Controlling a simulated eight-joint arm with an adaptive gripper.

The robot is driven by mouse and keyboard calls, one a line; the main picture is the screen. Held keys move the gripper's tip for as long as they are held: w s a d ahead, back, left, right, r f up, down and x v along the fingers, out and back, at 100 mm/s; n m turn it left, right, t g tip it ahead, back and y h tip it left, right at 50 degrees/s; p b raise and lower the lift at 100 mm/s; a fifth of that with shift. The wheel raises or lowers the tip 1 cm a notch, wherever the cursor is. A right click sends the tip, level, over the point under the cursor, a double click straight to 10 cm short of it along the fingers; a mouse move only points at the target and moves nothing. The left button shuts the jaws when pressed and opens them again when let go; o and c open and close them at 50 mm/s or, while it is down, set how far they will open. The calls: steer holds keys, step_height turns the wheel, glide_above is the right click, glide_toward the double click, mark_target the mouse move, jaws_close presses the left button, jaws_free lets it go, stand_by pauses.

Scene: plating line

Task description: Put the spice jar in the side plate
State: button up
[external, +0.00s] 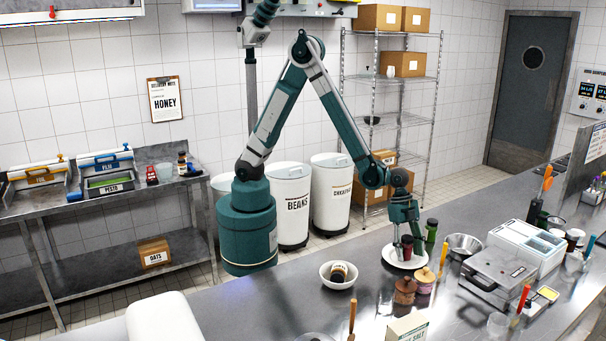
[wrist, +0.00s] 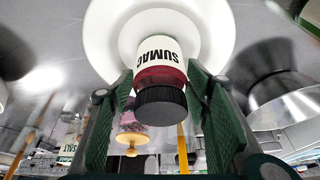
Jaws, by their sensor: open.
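A spice jar (wrist: 158,62) labelled SUMAC, with red contents and a black lid, is in the white side plate (wrist: 215,22), as the wrist view shows. In the external view the jar (external: 407,241) shows only partly, behind my fingers, and the plate's rim (external: 389,259) shows below it. My gripper (external: 404,252) is low over the plate. Its fingers are open, one on each side of the jar; I cannot tell whether either touches it.
A metal bowl (external: 464,244) is further right. A white bowl (external: 328,268) holding a dark jar is to the left. Bare counter lies between that bowl and the plate.

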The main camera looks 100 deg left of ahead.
steer(key=shift+v, duration=6.05)
steer(key=shift+d, duration=0.1)
steer(key=shift+r, duration=0.1)
steer(key=s+a+r+n+t+y, duration=0.2)
steer(key=s+a+r+n, duration=0.4)
steer(key=s+r, duration=0.6)
steer(key=s+a+r+n, duration=0.1)
steer(key=s+a, duration=0.1)
steer(key=s, duration=0.3)
steer(key=s+a+r+n+t+y, duration=0.1)
steer(key=s+a+r+n, duration=0.1)
steer(key=s, duration=0.4)
steer(key=s+a+r+n+t, duration=0.1)
steer(key=s+a, duration=0.3)
steer(key=s, duration=0.2)
steer(key=shift+s+a+r+n+y, duration=0.2)
steer(key=shift+a+n+y, duration=0.1)
steer(key=shift+n, duration=0.1)
